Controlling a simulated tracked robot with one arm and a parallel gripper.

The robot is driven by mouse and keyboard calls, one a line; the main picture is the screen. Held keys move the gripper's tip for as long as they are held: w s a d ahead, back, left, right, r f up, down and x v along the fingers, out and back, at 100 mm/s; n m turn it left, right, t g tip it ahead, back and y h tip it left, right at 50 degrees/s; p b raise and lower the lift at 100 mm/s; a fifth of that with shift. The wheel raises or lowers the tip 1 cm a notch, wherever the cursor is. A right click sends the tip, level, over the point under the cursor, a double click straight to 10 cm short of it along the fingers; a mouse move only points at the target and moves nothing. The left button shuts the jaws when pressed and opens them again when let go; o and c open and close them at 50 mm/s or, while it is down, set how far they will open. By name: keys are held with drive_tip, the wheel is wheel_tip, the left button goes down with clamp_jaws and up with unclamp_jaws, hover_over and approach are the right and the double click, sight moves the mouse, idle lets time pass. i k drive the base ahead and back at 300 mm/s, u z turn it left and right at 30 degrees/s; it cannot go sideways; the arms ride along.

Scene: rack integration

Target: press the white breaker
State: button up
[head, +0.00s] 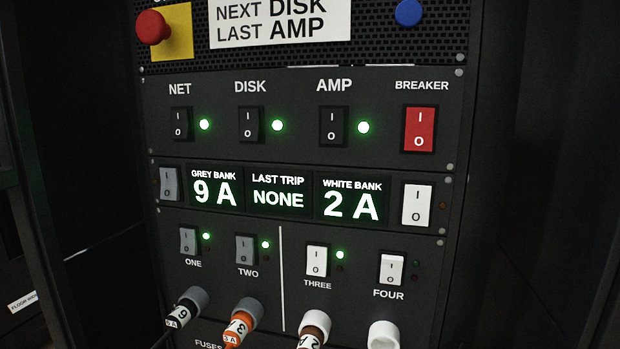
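The white breaker (417,205) is a white rocker switch marked I and O. It sits at the right end of the middle panel, beside the display (352,197) reading WHITE BANK 2 A. A small lamp (442,205) to its right looks dark, with a dull reddish tint. My gripper is not in view, so I see nothing touching the breaker.
A red BREAKER rocker (419,128) is just above. White rockers THREE (317,261) and FOUR (391,269) are below. A grey rocker (169,184) ends the panel's left side. A red mushroom button (152,27) and several fuse holders (384,336) protrude.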

sight(417, 199)
drive_tip(key=u, duration=1.75)
drive_tip(key=k, duration=1.4)
drive_tip(key=z, duration=1.3)
drive_tip(key=i, duration=1)
drive_tip(key=u, duration=0.05)
